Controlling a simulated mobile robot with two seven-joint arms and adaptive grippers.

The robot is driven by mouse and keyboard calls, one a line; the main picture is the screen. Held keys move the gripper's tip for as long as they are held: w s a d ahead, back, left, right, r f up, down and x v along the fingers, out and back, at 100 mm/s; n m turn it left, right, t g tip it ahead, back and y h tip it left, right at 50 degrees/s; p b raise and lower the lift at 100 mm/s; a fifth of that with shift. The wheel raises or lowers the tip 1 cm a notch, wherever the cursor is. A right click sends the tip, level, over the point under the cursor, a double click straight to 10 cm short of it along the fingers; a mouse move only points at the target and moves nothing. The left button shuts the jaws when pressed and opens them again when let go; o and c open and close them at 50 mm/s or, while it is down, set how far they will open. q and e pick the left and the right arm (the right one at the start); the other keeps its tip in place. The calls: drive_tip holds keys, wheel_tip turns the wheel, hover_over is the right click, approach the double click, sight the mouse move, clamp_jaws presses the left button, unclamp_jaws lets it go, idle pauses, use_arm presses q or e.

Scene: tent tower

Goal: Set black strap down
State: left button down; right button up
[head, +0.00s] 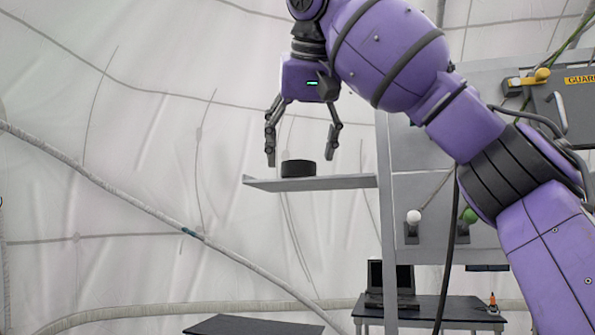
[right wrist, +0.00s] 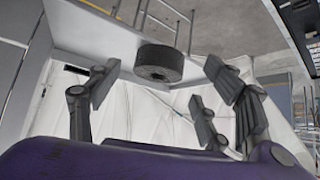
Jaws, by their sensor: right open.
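The black strap (head: 298,168) is a short, dark round roll lying flat on a thin grey shelf (head: 335,182). My right gripper (head: 301,150) is open and points down over the strap, with a finger on either side of it. In the head view a gap shows between the strap and the fingers. In the right wrist view the strap (right wrist: 159,64) sits between the spread fingers (right wrist: 160,90) with space around it. My left gripper is not in view.
The shelf juts out left from a grey panel (head: 400,205) carrying a white knob (head: 413,217) and a green knob (head: 469,215). Below stand a dark table (head: 450,310) with a laptop (head: 390,285) and another dark tabletop (head: 252,325). Open space lies left of the shelf.

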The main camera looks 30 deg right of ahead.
sight(300, 161)
drive_tip(key=shift+d+x, duration=0.2)
drive_tip(key=shift+x, duration=1.35)
drive_tip(key=shift+s+a+r, duration=0.1)
drive_tip(key=shift+a, duration=0.05)
drive_tip(key=shift+c, duration=1.4)
drive_tip(key=c, duration=1.1)
wheel_tip(300, 161, up, 8)
drive_tip(key=shift+a+f, duration=0.1)
drive_tip(key=shift+f, duration=0.05)
drive_tip(key=shift+r, duration=1.1)
